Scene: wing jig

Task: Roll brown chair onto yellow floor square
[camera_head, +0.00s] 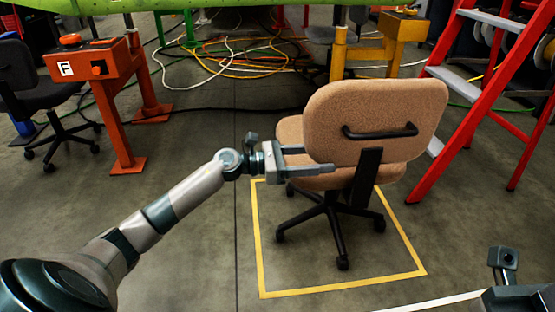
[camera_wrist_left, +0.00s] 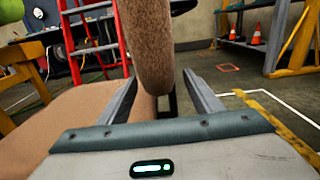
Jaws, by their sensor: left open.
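The brown chair (camera_head: 375,105) stands upright with its padded back towards me and a black handle on that back. The casters that show of its black base stand inside the yellow floor square (camera_head: 340,286); the square's far edge is partly hidden behind the chair. My left gripper (camera_head: 318,158) is open at the left edge of the backrest. In the left wrist view the backrest edge (camera_wrist_left: 150,50) lies between the spread fingers, with no clear grip on it. A part of my right arm's end shows at the bottom right; its fingers are out of frame.
A red ladder (camera_head: 440,165) stands close right of the chair. An orange stand (camera_head: 108,75) marked F and a dark chair (camera_head: 40,95) are at the left. Cables (camera_head: 235,60) lie behind, near a yellow stand (camera_head: 400,35). Floor left of the square is clear.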

